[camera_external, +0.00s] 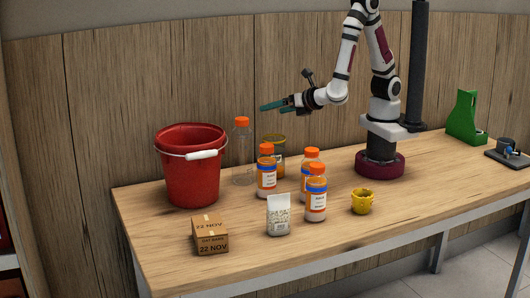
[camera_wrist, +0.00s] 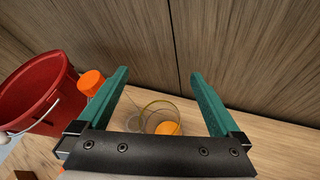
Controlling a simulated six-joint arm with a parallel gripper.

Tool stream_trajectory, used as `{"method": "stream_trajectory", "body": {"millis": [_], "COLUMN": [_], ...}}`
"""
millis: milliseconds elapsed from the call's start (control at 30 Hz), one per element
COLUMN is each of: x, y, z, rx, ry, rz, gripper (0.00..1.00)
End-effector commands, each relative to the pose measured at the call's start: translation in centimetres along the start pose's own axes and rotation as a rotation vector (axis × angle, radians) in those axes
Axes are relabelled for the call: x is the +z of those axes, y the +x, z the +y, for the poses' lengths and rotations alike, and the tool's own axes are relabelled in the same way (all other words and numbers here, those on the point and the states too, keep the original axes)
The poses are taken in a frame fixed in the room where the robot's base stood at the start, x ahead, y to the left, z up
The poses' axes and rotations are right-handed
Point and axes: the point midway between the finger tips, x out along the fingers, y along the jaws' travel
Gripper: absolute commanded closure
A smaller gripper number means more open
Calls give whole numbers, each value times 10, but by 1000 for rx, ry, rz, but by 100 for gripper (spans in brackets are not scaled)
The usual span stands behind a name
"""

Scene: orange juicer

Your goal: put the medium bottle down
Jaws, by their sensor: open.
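My gripper (camera_external: 264,107) is open and empty, held in the air above the back of the table. In the wrist view my gripper (camera_wrist: 160,75) has its two teal fingers spread. A clear bottle with an orange cap (camera_external: 243,152) stands upright on the table, to the left of and below the fingertips. Its orange cap (camera_wrist: 92,82) shows beside the left finger in the wrist view. Several similar bottles with orange caps stand nearby, such as a labelled one (camera_external: 266,178) and a front one (camera_external: 316,200). I cannot tell which is the medium bottle.
A yellow-rimmed jar (camera_external: 280,158) stands behind the labelled bottles. A red bucket (camera_external: 192,172) stands at the left. A small box (camera_external: 209,240), a white packet (camera_external: 278,218) and a yellow cup (camera_external: 362,203) lie in front. A wooden wall (camera_external: 130,90) rises behind.

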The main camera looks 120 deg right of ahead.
Motion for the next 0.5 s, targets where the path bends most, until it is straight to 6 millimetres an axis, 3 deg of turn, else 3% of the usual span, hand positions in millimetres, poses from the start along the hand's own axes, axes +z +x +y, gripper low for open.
{"method": "stream_trajectory", "body": {"millis": [33, 67, 100, 133, 200, 333, 400, 500], "x": [30, 40, 41, 37, 16, -16, -22, -25], "y": [-8, -19, -38, -56, -103, -177, -202, -219], "z": [-41, -69, -103, -123, -147, -137, -125, -115], "rx": [-192, -326, -506, -636, -922, -1335, -1473, -1567], "ry": [283, 470, 711, 884, 1241, 1675, 1788, 1854], "rz": [-18, -21, -15, -4, 45, 183, 245, 289], "gripper": [0, 0, 0, 0, 0, 0, 0, 0]}}
